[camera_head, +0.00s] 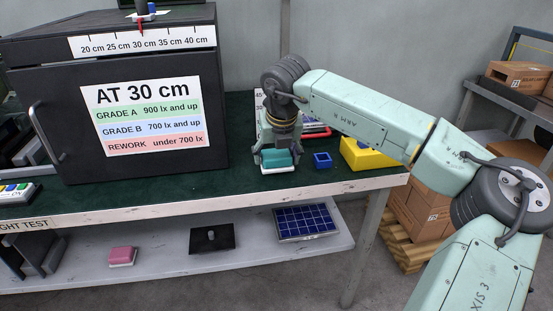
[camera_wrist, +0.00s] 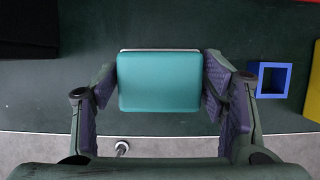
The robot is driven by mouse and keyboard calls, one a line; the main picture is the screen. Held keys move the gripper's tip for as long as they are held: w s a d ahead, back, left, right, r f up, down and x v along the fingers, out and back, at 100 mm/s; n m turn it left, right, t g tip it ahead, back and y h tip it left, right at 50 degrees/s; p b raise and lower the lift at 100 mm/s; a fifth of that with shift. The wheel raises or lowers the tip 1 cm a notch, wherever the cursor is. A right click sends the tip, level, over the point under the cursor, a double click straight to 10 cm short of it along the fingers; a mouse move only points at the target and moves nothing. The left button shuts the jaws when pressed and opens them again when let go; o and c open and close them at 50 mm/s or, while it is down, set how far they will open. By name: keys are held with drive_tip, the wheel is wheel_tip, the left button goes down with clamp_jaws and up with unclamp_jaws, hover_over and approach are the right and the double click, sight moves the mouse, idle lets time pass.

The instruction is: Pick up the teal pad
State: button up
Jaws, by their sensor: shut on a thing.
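The teal pad (camera_head: 277,157) has a white base and is on the green table top, near its front edge. It also shows in the wrist view (camera_wrist: 159,82), flat and square to the camera. My gripper (camera_head: 277,163) points down over it, and in the wrist view its two fingers (camera_wrist: 160,88) are at the pad's left and right sides. The gripper is shut on the pad. I cannot tell whether the pad is clear of the table or resting on it.
A blue open box (camera_head: 322,160) and a yellow block (camera_head: 365,155) stand right of the gripper. The black test cabinet (camera_head: 190,165) is close on the left. A pink pad (camera_head: 122,255), a black plate (camera_head: 211,240) and a blue panel (camera_head: 305,221) lie on the lower shelf (camera_head: 165,272).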

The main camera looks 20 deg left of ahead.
wheel_tip(320, 180, up, 2)
drive_tip(key=shift+r, duration=0.2)
drive_tip(key=s+d+b, duration=0.1)
drive_tip(key=s+d, duration=0.1)
drive_tip(key=s, duration=0.5)
drive_tip(key=s+d+r+b, duration=0.1)
drive_tip(key=s+d+b, duration=0.1)
drive_tip(key=s, duration=0.6)
drive_tip(key=shift+d+r, duration=0.3)
drive_tip(key=shift+d, duration=0.5)
